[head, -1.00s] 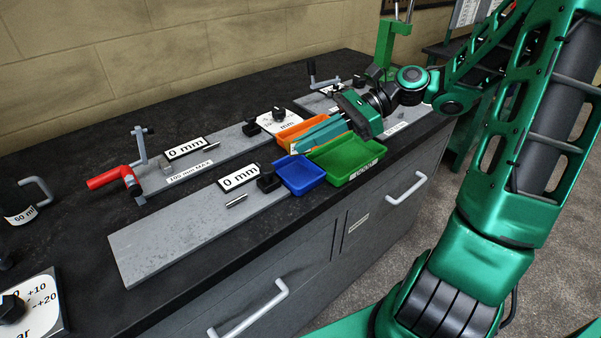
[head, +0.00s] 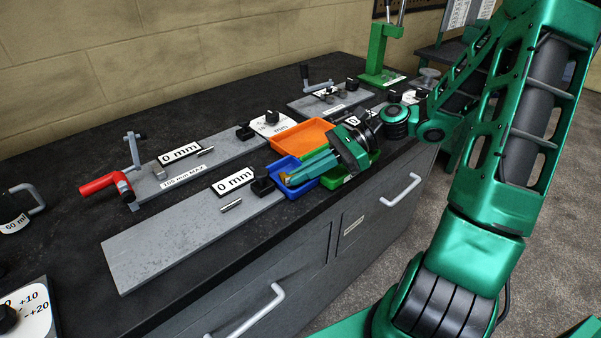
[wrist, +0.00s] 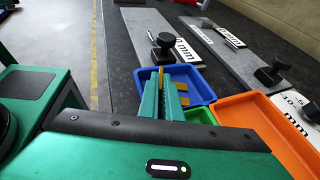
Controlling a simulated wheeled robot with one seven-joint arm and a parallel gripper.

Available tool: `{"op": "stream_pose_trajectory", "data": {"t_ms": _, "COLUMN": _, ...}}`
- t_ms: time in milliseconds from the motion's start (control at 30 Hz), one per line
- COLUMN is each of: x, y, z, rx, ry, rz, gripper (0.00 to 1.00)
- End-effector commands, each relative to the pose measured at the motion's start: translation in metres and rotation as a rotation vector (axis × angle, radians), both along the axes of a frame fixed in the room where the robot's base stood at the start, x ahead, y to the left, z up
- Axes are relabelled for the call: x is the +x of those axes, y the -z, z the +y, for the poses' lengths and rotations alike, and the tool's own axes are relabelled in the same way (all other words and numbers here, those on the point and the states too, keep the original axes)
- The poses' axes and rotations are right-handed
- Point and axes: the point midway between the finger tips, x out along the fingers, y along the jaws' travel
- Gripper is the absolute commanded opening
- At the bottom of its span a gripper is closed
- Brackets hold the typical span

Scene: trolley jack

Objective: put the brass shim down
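My gripper (head: 290,178) is over the blue bin (head: 272,168), with its fingers pointing left. In the wrist view my gripper (wrist: 167,92) has its two teal fingers close together. A thin brass shim (wrist: 161,76) stands out between and beyond the fingertips, and a small brass bit of it shows at the tips in the head view. The blue bin (wrist: 208,88) lies beneath the fingers in the wrist view. More brass-coloured pieces (wrist: 182,88) show inside it, right of the fingers. Whether the held shim touches the bin floor cannot be told.
An orange bin (head: 304,135) and a green bin (head: 374,157) adjoin the blue one. A black knob (wrist: 163,47) on the grey plate (head: 165,238) stands close beyond the blue bin. Most of the near grey plate is clear.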

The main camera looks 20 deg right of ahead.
Motion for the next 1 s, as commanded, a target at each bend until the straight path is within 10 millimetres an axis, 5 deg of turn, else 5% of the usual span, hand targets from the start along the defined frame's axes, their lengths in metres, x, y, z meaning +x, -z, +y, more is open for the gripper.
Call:
{"op": "stream_pose_trajectory", "data": {"t_ms": 100, "x": 0.000, "y": 0.001, "z": 0.000, "rx": 0.000, "ry": 0.000, "rz": 0.000, "gripper": 0.12}}
{"op": "stream_pose_trajectory", "data": {"t_ms": 467, "x": 0.000, "y": -0.002, "z": -0.005, "rx": 0.000, "ry": 0.003, "rz": -0.001, "gripper": 0.12}}
{"op": "stream_pose_trajectory", "data": {"t_ms": 1000, "x": -0.006, "y": -0.038, "z": -0.093, "rx": 0.000, "ry": 0.005, "rz": -0.001, "gripper": 0.12}}
